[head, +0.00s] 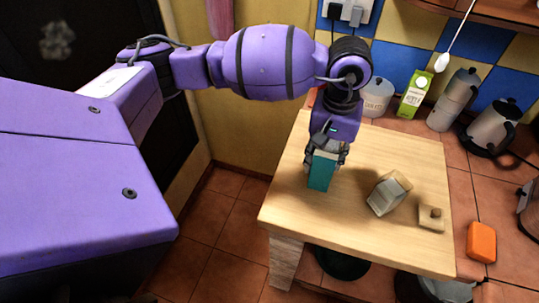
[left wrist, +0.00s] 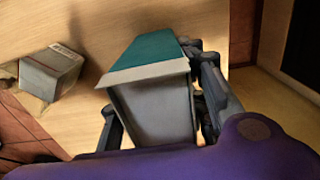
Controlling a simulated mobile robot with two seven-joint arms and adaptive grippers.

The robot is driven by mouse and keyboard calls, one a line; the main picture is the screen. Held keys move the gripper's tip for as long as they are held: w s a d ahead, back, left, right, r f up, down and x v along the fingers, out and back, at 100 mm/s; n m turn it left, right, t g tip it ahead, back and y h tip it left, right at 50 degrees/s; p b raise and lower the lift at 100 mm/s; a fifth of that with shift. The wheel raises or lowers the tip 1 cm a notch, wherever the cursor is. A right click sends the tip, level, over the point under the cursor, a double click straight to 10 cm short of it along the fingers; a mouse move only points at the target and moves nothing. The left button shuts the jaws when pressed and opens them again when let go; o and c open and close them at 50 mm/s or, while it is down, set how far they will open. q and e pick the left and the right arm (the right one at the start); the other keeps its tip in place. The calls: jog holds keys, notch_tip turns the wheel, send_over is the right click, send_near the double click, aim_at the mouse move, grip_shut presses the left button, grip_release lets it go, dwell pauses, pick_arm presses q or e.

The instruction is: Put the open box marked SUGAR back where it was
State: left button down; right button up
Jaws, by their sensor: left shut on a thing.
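My left gripper (head: 327,150) points down over the wooden table and is shut on a teal box (head: 320,172). In the left wrist view the teal box (left wrist: 150,62) sits between the fingers (left wrist: 160,120), with a pale rim and a grey inside, so it looks open at the end near my palm. I cannot read any SUGAR marking on it. I cannot tell if its bottom touches the table. A second box (head: 383,198), grey-white with tan at its top, stands to its right; it also shows in the left wrist view (left wrist: 52,70). My right gripper is out of view.
A small beige block with a dark knob (head: 431,219) is at the table's right. An orange block (head: 481,242) lies beyond the edge on the tiled counter. The table's front left (head: 290,205) is clear.

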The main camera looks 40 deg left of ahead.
pick_arm(q)
jog(key=shift+f, duration=0.55)
jog(key=shift+f, duration=0.15)
jog(key=c, duration=1.1)
grip_release()
notch_tip(320, 180, up, 12)
jog(key=shift+a+r+b, duration=0.1)
jog(key=shift+r+b, duration=0.1)
jog(key=shift+b, duration=0.1)
jog(key=shift+w, duration=0.1)
